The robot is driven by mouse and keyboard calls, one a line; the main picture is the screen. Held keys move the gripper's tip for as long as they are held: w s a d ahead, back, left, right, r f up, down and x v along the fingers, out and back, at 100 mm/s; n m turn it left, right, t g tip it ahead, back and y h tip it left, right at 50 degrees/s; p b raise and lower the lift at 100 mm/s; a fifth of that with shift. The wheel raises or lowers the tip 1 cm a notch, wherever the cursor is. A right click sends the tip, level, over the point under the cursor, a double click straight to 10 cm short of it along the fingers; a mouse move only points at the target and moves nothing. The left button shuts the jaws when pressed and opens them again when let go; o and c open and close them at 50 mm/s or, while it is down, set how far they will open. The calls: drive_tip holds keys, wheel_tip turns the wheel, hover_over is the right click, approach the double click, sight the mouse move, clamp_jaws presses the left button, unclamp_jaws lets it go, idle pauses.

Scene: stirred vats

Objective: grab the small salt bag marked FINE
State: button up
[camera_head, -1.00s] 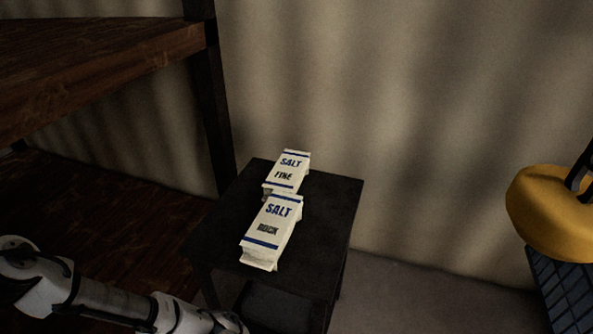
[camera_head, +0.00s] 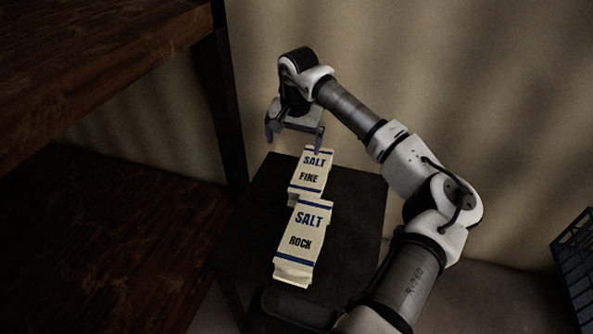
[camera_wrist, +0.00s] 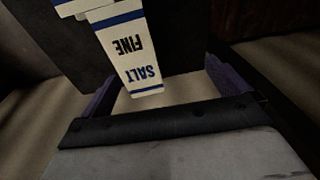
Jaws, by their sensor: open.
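The small salt bag marked FINE (camera_head: 312,172) is white with blue bands and lies on a dark stand, behind the bag marked ROCK (camera_head: 302,241). In the wrist view the FINE bag (camera_wrist: 129,55) appears upside down, its SALT end toward my gripper. My gripper (camera_head: 294,142) is open and empty, above and just beyond the far end of the FINE bag. In the wrist view its fingers (camera_wrist: 160,88) stand wide apart, with the bag's end showing between them, nearer the left finger. I cannot tell how high the fingers are above the bag.
The dark stand (camera_head: 262,205) has bare top around the bags. A wooden shelf unit (camera_head: 110,55) stands close at the left. A plain wall is behind. A dark crate (camera_head: 575,262) is at the right edge.

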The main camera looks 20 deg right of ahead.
drive_tip(key=h, duration=0.1)
approach(312, 168)
drive_tip(key=f, duration=0.2)
drive_tip(key=f+p, duration=0.1)
drive_tip(key=f, duration=0.1)
drive_tip(key=w+f, duration=0.1)
drive_tip(key=shift+w+d+f, duration=0.15)
drive_tip(key=shift+d+f, duration=0.15)
drive_tip(key=shift+f, duration=0.1)
drive_tip(key=shift+w+d+f+p, duration=0.1)
drive_tip(key=shift+f+p, duration=0.5)
drive_tip(key=shift+f, duration=0.95)
drive_tip(key=shift+w+d+f+p, duration=0.1)
drive_tip(key=shift+f+p, duration=0.45)
drive_tip(key=shift+f, duration=1)
drive_tip(key=c, duration=1.6)
drive_tip(key=shift+r, duration=0.15)
drive_tip(key=shift+c, duration=0.9)
drive_tip(key=shift+r, duration=0.15)
